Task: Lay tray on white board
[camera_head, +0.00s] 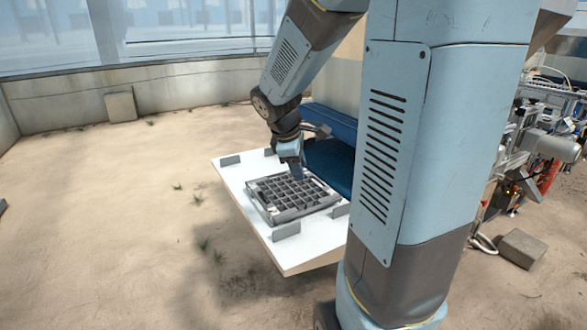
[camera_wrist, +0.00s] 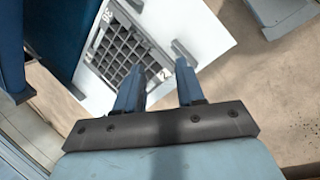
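A grey seed tray (camera_head: 290,196) with a grid of square cells lies on the white board (camera_head: 277,248), between low grey blocks at the board's edges. The tray also shows in the wrist view (camera_wrist: 123,50), on the white board (camera_wrist: 205,30). My gripper (camera_head: 296,172) is just above the tray's far side in the head view. In the wrist view my gripper (camera_wrist: 157,72) has its two blue fingers apart, with nothing between them. The fingertips show near one edge of the tray; I cannot tell whether they touch it.
A blue surface (camera_head: 335,160) stands right behind the board. Machinery (camera_head: 550,145) with cables and a grey block (camera_head: 522,248) on the ground are at the right. Sandy floor (camera_head: 110,220) left of the board is open, up to a low concrete wall (camera_head: 60,105).

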